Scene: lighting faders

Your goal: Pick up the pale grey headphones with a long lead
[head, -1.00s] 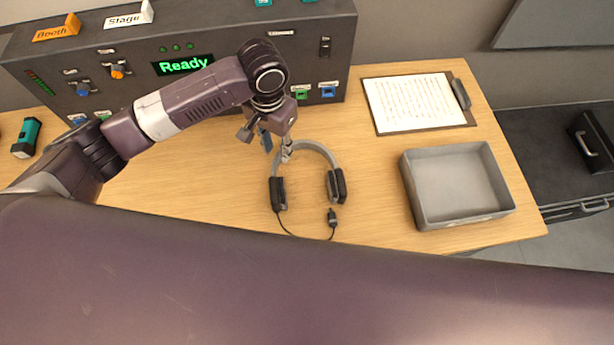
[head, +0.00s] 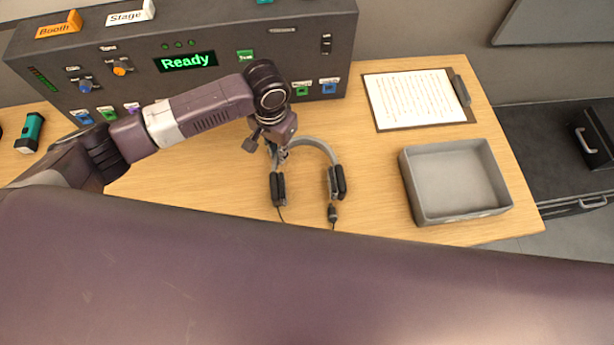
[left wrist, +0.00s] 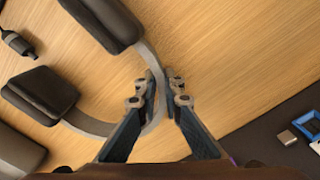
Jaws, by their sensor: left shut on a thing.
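The pale grey headphones (head: 318,143) have a grey band, dark ear pads and a dark lead ending in a plug (head: 332,212). They are over the wooden desk, near its front. My left gripper (head: 281,153) is shut on the headband at its upper left side. In the left wrist view the grey band (left wrist: 153,62) passes between the fingers of the left gripper (left wrist: 158,88), with the ear pads at upper left. Part of the lead is hidden behind my own body in the head view. My right gripper is not in view.
An empty grey tray (head: 408,187) stands on the desk at right. A clipboard (head: 418,100) lies behind it. A dark control console (head: 225,85) with knobs and a "Ready" display runs along the back left. A teal-and-black cylinder (head: 30,132) is at far left.

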